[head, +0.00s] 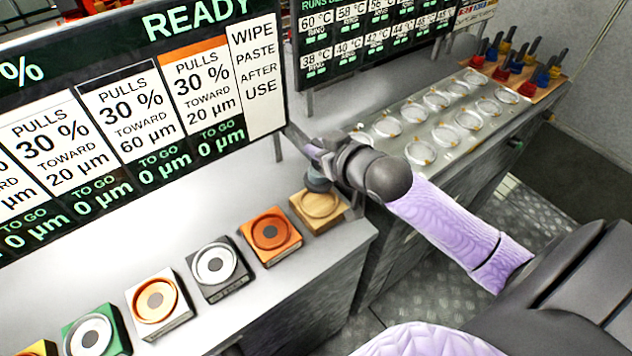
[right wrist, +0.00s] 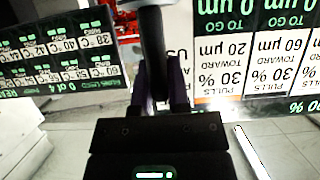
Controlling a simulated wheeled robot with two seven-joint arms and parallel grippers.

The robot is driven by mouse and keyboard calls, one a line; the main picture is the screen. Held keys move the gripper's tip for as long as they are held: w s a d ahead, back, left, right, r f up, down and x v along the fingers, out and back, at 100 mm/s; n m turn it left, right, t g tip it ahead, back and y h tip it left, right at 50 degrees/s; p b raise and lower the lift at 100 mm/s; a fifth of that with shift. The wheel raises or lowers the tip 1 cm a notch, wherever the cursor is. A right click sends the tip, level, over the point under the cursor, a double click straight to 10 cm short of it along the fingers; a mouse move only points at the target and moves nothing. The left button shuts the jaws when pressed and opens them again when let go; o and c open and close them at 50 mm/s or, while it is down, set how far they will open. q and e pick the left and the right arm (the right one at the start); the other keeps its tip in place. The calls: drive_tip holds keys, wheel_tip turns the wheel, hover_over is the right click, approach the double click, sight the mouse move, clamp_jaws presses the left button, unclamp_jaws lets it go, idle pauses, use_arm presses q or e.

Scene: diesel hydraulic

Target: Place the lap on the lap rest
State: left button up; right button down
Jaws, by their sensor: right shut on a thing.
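My right gripper (head: 322,160) is over the wooden block with a round recess (head: 318,212), which looks like the lap rest, at the right end of the bench row. It is shut on the lap, whose dark grey lower part (head: 317,181) shows just above or at the far edge of the rest. I cannot tell whether they touch. In the right wrist view a dark grey upright handle (right wrist: 152,50) is between the fingers (right wrist: 162,92). My wrist hides most of the lap in the head view. My left gripper is not in view.
Several square blocks with round discs line the bench, including an orange one (head: 271,235) beside the rest and a dark one (head: 216,268). A sign board (head: 150,95) stands close behind. A second bench (head: 440,160) holds several round dishes and a wooden rack of coloured-handled tools (head: 517,62).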

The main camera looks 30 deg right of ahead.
wheel_tip(320, 180, down, 7)
drive_tip(key=shift+a+r+b, duration=0.1)
drive_tip(key=shift+r+b, duration=0.05)
drive_tip(key=shift+b, duration=0.8)
drive_tip(key=shift+r, duration=0.15)
